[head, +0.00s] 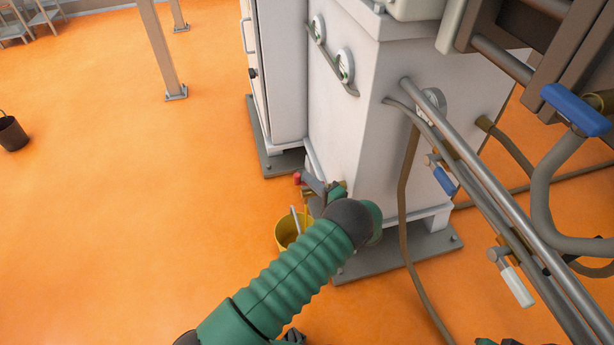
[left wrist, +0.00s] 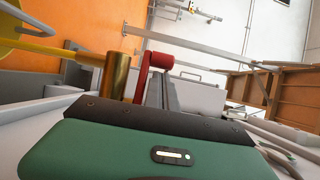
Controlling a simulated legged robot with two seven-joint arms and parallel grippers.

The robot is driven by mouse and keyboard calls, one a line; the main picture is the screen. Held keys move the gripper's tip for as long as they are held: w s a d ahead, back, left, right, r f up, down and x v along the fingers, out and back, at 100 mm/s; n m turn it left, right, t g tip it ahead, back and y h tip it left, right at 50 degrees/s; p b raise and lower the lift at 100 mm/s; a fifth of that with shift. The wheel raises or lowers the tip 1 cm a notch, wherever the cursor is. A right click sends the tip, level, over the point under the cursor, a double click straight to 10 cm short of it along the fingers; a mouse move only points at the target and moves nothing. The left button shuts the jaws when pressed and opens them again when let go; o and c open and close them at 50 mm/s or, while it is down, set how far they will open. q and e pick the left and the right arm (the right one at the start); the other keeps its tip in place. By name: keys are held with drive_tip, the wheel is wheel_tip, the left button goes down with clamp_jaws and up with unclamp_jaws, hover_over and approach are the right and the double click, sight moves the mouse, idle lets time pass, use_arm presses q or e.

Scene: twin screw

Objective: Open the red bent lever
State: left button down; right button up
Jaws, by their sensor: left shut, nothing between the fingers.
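The red bent lever (left wrist: 152,68) shows in the left wrist view, upright beside a brass cylinder (left wrist: 117,76) on a yellow pipe (left wrist: 55,50). In the head view a small red part of the lever (head: 297,178) shows at the lower corner of the white cabinet. My left gripper (head: 316,186) is at that corner, just right of the red part, shut and empty. My green arm and wrist hide part of the area. Whether the fingers touch the lever I cannot tell. My right gripper is not in view.
The white cabinet (head: 350,125) stands close to the gripper. A yellow bucket (head: 286,231) stands on the floor below the corner. Grey pipes (head: 470,170) and hoses with blue-handled valves (head: 445,181) run along the right. Open orange floor (head: 150,210) lies to the left.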

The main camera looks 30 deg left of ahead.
use_arm(q)
drive_tip(key=p+v, duration=0.4)
drive_tip(key=v, duration=1.1)
drive_tip(key=shift+s, duration=0.1)
